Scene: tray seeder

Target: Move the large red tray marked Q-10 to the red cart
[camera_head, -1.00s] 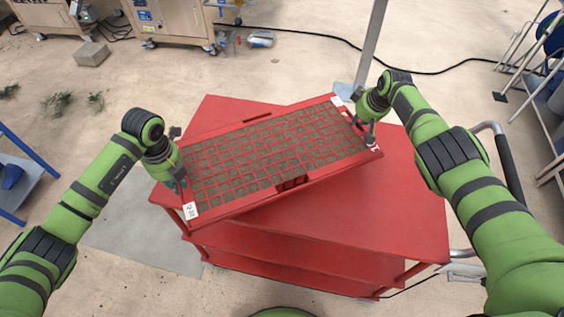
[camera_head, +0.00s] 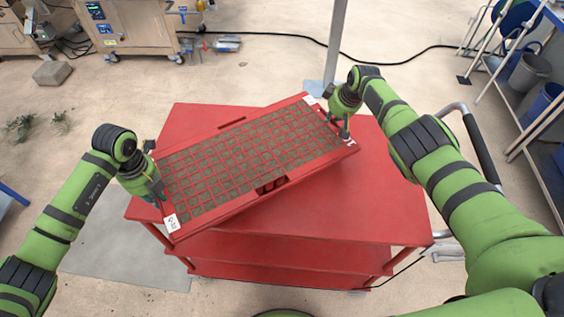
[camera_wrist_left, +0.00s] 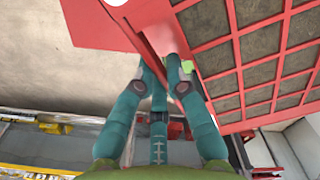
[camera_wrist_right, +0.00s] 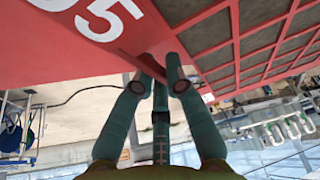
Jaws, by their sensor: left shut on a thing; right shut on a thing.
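The large red tray (camera_head: 268,187), with many soil-filled cells and a white label at its left corner too small to read surely, lies at an angle over the top of the red cart (camera_head: 340,215). My left gripper (camera_head: 157,193) is shut on the tray's left end. In the left wrist view its fingers (camera_wrist_left: 165,85) pinch the red rim. My right gripper (camera_head: 343,128) is shut on the tray's right end, and its fingers (camera_wrist_right: 160,75) pinch the rim in the right wrist view. Whether the tray touches the cart top cannot be told.
The cart's push handle (camera_head: 480,145) is at the right. A metal pole (camera_head: 334,45) stands behind the cart. A dark cable (camera_head: 420,70) runs over the floor.

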